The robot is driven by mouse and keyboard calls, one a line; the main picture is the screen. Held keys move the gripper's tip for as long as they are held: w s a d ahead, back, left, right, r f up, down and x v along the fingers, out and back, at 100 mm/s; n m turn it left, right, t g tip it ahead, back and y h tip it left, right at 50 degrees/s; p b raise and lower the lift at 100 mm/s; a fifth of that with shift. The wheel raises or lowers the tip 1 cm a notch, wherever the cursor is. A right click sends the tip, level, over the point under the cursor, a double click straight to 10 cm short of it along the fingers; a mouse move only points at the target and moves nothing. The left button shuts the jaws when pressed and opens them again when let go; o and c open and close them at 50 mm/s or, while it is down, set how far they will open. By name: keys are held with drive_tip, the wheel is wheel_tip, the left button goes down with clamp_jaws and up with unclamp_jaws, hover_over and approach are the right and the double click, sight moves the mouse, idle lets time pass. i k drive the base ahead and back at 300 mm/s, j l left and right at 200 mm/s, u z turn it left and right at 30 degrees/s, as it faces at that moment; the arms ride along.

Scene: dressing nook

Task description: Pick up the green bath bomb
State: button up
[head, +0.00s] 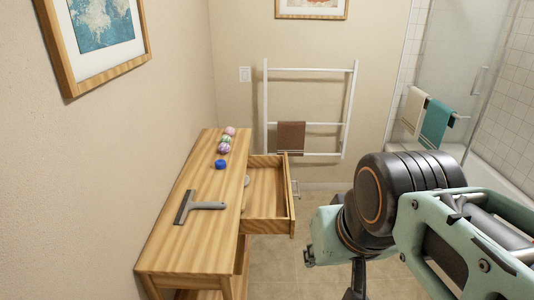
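Three small balls sit in a row at the far end of the wooden table, by the wall. The middle one (225,139) looks pale with greenish marks and may be the green bath bomb; the colours are too small to be sure. A pink ball (230,130) is behind it and a purple-and-white ball (224,148) is in front, all close together. My gripper (357,282) shows only as dark parts at the bottom edge, right of the table and well apart from the balls. Whether it is open or shut is not clear.
The wooden table (175,250) has an open drawer (291,200) jutting right. A blue round object (220,164), a squeegee (200,206) and a pale oval object (246,181) lie near the drawer and tabletop. A white towel rack (265,105) stands behind. Floor is clear right of the drawer.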

sight(226, 139)
drive_tip(key=k+l+u, duration=0.15)
drive_tip(key=k+l, duration=0.3)
drive_tip(key=l, duration=0.2)
drive_tip(key=k+l+u, duration=0.15)
drive_tip(key=k+l, duration=0.3)
drive_tip(key=l, duration=0.15)
drive_tip(key=i+l+u, duration=0.15)
drive_tip(key=i+l, duration=0.2)
drive_tip(key=i, duration=0.35)
drive_tip(key=i+l+u, duration=0.2)
drive_tip(key=i+l, duration=0.25)
drive_tip(key=i, duration=0.3)
drive_tip(key=i+l+u, duration=0.15)
drive_tip(key=i+l, duration=0.4)
drive_tip(key=i+l+u, duration=0.25)
drive_tip(key=i+l, duration=0.25)
drive_tip(key=i+l+u, duration=0.25)
drive_tip(key=i+l, duration=0.35)
